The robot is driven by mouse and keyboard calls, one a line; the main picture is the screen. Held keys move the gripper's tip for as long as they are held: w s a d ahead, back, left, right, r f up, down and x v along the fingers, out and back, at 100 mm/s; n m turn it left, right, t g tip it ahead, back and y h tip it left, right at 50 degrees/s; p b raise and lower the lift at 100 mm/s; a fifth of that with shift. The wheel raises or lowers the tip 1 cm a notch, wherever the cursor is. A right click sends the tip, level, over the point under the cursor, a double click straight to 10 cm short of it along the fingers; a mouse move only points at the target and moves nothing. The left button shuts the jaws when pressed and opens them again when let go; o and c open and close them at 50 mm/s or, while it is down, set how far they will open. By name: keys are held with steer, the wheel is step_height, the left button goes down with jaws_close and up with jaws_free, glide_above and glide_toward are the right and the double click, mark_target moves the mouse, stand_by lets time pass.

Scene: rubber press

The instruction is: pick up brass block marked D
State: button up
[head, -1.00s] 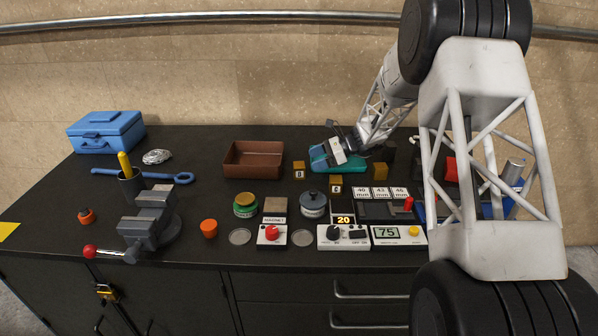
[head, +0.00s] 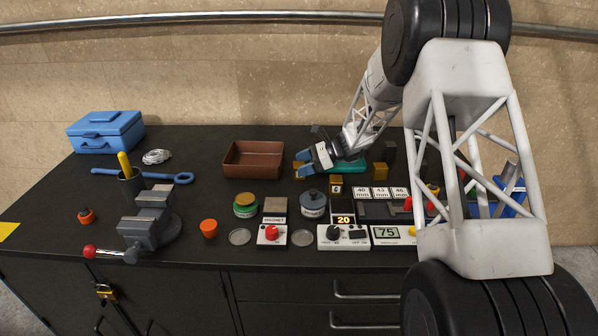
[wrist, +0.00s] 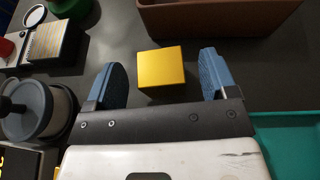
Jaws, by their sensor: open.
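A plain brass block (wrist: 161,72) lies between and slightly ahead of my gripper's two blue fingers in the wrist view, with a gap on each side. No letter shows on its visible faces there. My gripper (head: 303,163) is open and empty, low over the bench, and mostly hides this block in the head view. A second brass block (head: 336,185) carries a small dark mark, too small to read surely. A third brass block (head: 380,170) stands farther right, with no readable letter. I cannot tell which block is D.
A brown tray (head: 253,175) stands close to the left of my gripper. A teal tray (head: 345,167) lies under my wrist. A grey lidded pot (head: 313,204), a green tin (head: 245,206) and a control box (head: 343,236) stand nearer the front.

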steer(key=c, duration=1.3)
steer(key=shift+r, duration=0.15)
step_height(320, 180, up, 10)
stand_by(0.5)
